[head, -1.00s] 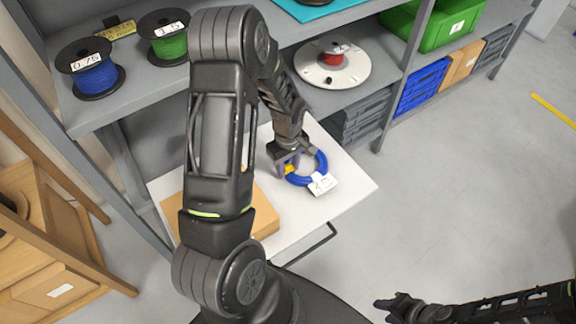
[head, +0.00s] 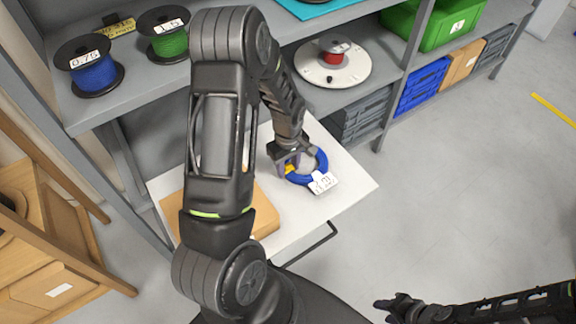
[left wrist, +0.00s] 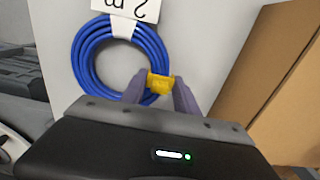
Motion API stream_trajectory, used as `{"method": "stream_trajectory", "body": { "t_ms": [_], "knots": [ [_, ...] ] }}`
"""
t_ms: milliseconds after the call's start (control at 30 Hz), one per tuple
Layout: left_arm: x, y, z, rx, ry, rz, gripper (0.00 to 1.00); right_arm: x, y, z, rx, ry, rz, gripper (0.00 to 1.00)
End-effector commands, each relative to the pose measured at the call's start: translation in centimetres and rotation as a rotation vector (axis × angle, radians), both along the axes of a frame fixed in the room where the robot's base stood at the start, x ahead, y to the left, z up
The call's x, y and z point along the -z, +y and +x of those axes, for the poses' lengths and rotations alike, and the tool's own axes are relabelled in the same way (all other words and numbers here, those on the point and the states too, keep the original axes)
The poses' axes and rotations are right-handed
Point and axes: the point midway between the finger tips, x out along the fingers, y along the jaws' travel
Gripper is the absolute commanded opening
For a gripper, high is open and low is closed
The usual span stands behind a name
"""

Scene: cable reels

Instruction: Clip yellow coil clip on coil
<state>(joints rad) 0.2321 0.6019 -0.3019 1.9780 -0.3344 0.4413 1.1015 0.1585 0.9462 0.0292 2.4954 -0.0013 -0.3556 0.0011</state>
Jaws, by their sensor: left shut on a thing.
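A blue cable coil (head: 320,163) lies on the white table top (head: 345,190), with a white paper tag (head: 323,182) on its front edge. The coil also fills the upper left of the left wrist view (left wrist: 80,60). The yellow clip (left wrist: 159,83) is between the fingertips of my left gripper (left wrist: 158,92), at the lower right edge of the coil. The clip overlaps the coil's edge in that view; I cannot tell whether it is snapped around the strands. My left gripper is shut on the clip. My right gripper (head: 388,304) is at the lower right, away from the table, its jaws unclear.
A cardboard box (head: 262,215) lies on the table to the left of the coil. The floor at right is clear.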

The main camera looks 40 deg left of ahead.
Motion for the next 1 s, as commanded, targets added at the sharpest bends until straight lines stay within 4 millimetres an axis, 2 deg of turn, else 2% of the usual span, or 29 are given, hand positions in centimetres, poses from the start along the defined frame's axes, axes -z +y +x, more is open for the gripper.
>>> {"method": "stream_trajectory", "body": {
  "t_ms": [600,633,933,1000],
  "knots": [
    [0.52,-0.09,-0.35,0.0,0.009,-0.002,0.0,0.33,0.0,0.0,0.0,0.0,0.0,0.36],
    [0.52,-0.09,-0.36,0.0,0.009,-0.002,0.36,0.33,0.0,0.0,0.0,0.0,0.0,0.36],
    [0.35,-0.04,-0.18,0.0,0.004,-0.001,0.61,0.29,0.0,0.0,0.0,0.0,0.0,0.36],
    [0.33,-0.04,-0.15,0.0,0.003,-0.001,0.61,0.29,0.0,0.0,0.0,0.0,0.0,0.36]
  ]
}}
